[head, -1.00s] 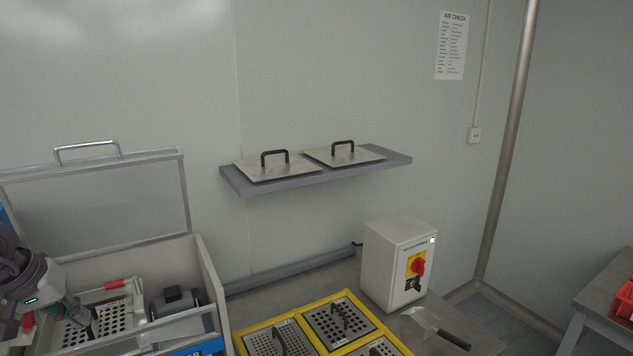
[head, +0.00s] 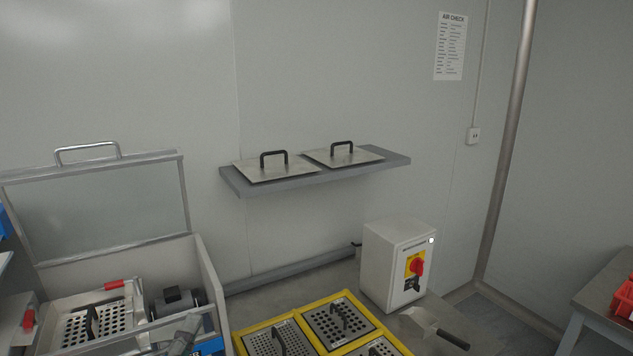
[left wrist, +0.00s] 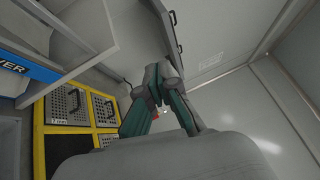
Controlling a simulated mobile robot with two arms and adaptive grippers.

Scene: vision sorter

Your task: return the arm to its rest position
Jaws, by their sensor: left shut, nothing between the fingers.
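My left gripper (head: 184,338) shows only in part at the bottom of the head view, in front of the open-lidded box (head: 212,285). In the left wrist view my left gripper (left wrist: 160,70) is grey and teal; its fingertips meet, with nothing between them. The picture there is tilted. My right gripper is in neither view.
The box holds a perforated tray (head: 70,333) and a motor (head: 174,302). A yellow frame (head: 293,318) with perforated plates lies on the bench. A wall shelf (head: 237,182) holds two handled plates.

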